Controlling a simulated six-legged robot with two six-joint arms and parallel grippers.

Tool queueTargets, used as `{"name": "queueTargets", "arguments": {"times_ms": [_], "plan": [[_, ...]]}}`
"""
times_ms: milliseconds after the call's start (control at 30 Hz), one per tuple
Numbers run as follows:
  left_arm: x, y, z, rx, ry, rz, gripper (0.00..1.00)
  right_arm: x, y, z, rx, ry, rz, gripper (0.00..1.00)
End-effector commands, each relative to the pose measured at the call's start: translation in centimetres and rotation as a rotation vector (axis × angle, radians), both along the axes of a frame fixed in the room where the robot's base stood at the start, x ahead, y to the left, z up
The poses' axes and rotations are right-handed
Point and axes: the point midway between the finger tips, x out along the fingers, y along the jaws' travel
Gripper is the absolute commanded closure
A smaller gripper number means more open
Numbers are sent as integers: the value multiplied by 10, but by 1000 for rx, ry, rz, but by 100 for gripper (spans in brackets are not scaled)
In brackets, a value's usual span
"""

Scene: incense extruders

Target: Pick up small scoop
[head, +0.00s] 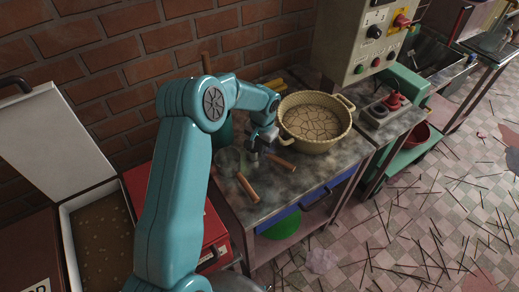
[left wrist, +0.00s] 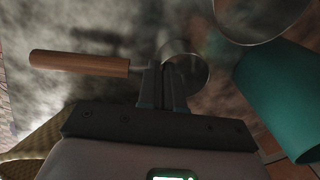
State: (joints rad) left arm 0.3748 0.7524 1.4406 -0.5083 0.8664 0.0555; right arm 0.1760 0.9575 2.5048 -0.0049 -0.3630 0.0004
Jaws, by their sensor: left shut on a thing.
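The small scoop has a wooden handle (left wrist: 78,63) and a round metal cup (left wrist: 187,62) in the left wrist view. Its handle also shows in the head view (head: 281,162), on the dark worktop. My left gripper (left wrist: 165,75) is shut on the small scoop where the handle meets the cup; the fingers partly hide that joint. In the head view my left gripper (head: 258,151) reaches down to the worktop. I cannot tell whether the scoop is lifted clear of it. My right gripper is in neither view.
A larger scoop (head: 247,187) lies to the left on the worktop (head: 288,190). A teal cylinder (left wrist: 285,95) stands close by. A woven basket (head: 316,142) sits to the right, below a control box (head: 362,45). A brick wall (head: 130,60) is behind.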

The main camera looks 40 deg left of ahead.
Motion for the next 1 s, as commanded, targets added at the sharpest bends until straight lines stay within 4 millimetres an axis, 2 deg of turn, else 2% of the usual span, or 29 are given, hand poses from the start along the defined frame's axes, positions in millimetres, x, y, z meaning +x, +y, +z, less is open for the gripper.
{"name": "queueTargets", "arguments": {"times_ms": [167, 267, 467, 600, 800, 1000], "plan": [[1, 0, 16, 2, -4, 1, 100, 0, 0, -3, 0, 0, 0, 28], [1, 1, 35, 2, -7, 2, 100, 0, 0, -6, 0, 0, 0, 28], [2, 0, 88, 2, -10, 0, 100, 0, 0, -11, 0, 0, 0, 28], [2, 0, 131, 2, -8, 2, 100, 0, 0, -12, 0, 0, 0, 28], [1, 0, 177, 2, -5, 1, 100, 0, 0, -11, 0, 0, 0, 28], [0, 0, 197, 0, -2, 0, 100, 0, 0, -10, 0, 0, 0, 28]]}}
